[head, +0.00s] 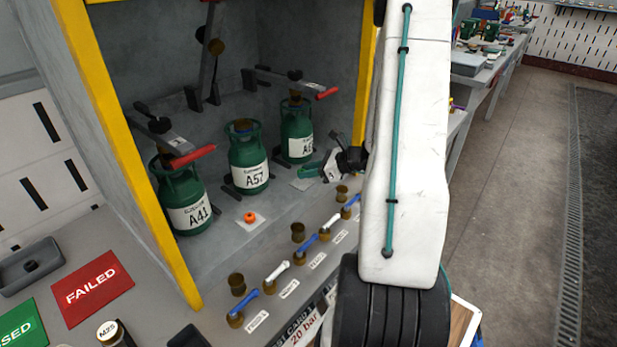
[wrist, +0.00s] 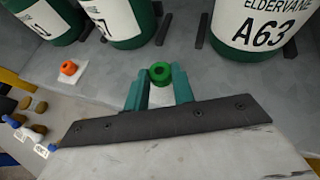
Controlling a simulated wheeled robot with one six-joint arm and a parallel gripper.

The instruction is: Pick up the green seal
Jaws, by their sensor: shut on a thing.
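The green seal (wrist: 160,72) shows in the wrist view as a small bright green ring with a dark hole. It sits between the tips of the two teal fingers of my gripper (wrist: 159,84), which are shut on it. A pale square patch shows just below the seal between the fingers. In the head view my gripper (head: 314,170) is low inside the booth, near the right cylinder. The seal cannot be made out there.
Green cylinders A41 (head: 188,205), A57 (head: 248,165) and A63 (wrist: 262,30) stand behind the gripper. An orange seal (head: 250,217) lies on a white square to the left. Valves with blue and white handles (head: 277,271) line the front edge.

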